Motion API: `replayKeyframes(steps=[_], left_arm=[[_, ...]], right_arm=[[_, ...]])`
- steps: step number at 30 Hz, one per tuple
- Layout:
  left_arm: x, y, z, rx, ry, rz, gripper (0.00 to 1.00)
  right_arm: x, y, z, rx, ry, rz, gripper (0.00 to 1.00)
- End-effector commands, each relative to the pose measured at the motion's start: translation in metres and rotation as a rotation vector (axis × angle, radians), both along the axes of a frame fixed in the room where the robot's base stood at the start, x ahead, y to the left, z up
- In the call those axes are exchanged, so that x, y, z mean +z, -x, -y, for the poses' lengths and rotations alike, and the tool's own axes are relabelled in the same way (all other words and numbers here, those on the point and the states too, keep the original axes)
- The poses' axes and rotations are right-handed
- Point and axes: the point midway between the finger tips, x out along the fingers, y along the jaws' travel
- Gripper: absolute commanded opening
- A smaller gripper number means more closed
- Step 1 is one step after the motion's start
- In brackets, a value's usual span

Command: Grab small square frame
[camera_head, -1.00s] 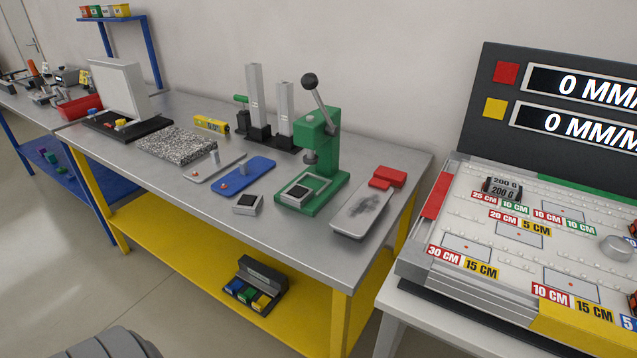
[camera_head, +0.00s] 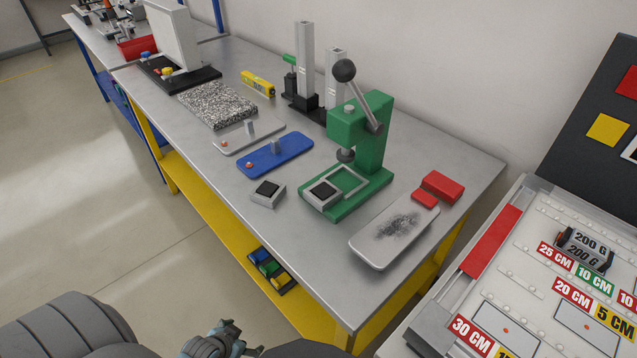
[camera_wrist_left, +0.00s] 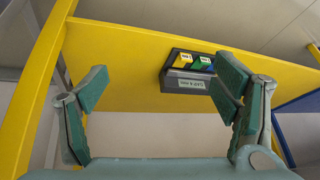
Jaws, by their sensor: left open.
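A small square frame (camera_head: 267,193), light grey with a black centre, lies on the metal workbench (camera_head: 300,250) near its front edge. A second, similar grey square with a black centre (camera_head: 322,192) sits on the base of the green lever press (camera_head: 365,135), behind and right of the first. My left gripper (camera_head: 220,345) is at the bottom edge, low in front of the bench and apart from both squares. In the left wrist view its two fingers (camera_wrist_left: 162,85) are spread open and empty, facing the yellow lower shelf (camera_wrist_left: 130,60). My right gripper is out of view.
A blue plate (camera_head: 275,155), a grey plate (camera_head: 235,137) and a speckled slab (camera_head: 217,103) lie left of the press. A grey tray (camera_head: 365,248) and red blocks (camera_head: 442,187) lie right. A white test board stands at far right.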

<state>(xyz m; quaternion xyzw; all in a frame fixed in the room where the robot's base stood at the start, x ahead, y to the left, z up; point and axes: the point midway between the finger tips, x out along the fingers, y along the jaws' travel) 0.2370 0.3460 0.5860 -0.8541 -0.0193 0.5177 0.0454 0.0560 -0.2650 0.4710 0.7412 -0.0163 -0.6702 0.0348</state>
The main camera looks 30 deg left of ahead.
Motion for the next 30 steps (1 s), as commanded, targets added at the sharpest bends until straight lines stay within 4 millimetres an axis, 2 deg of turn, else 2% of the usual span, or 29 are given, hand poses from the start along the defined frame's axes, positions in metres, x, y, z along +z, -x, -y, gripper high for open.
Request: replayKeyframes(steps=[1, 4, 7, 9, 11, 14, 18, 22, 24, 30], left_arm=[[0.048, -0.027, 0.001, -0.037, 0.012, 0.069, 0.82], [0.128, -0.067, 0.021, -0.132, 0.059, 0.187, 0.82], [0.201, -0.087, 0.053, -0.250, 0.109, 0.275, 0.82], [0.245, -0.091, 0.078, -0.335, 0.144, 0.321, 0.82], [0.277, -0.090, 0.099, -0.403, 0.172, 0.351, 0.82], [0.289, -0.116, 0.078, -0.405, 0.201, 0.470, 0.82], [0.324, -0.147, 0.048, -0.383, 0.226, 0.634, 0.82], [0.349, -0.170, 0.025, -0.349, 0.230, 0.742, 0.82], [0.350, -0.183, 0.023, -0.338, 0.231, 0.768, 0.82], [0.335, -0.231, 0.041, -0.335, 0.236, 0.772, 0.82]], right_arm=[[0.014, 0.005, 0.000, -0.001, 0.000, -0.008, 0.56], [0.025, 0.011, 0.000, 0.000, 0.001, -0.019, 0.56], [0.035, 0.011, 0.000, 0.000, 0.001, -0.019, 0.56], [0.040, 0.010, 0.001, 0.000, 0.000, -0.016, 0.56], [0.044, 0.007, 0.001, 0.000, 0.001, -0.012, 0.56], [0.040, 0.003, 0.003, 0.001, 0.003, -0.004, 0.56], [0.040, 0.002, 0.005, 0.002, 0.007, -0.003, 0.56], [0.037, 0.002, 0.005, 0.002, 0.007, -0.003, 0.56], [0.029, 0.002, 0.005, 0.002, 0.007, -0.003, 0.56], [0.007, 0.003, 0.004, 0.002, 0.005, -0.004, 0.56]])
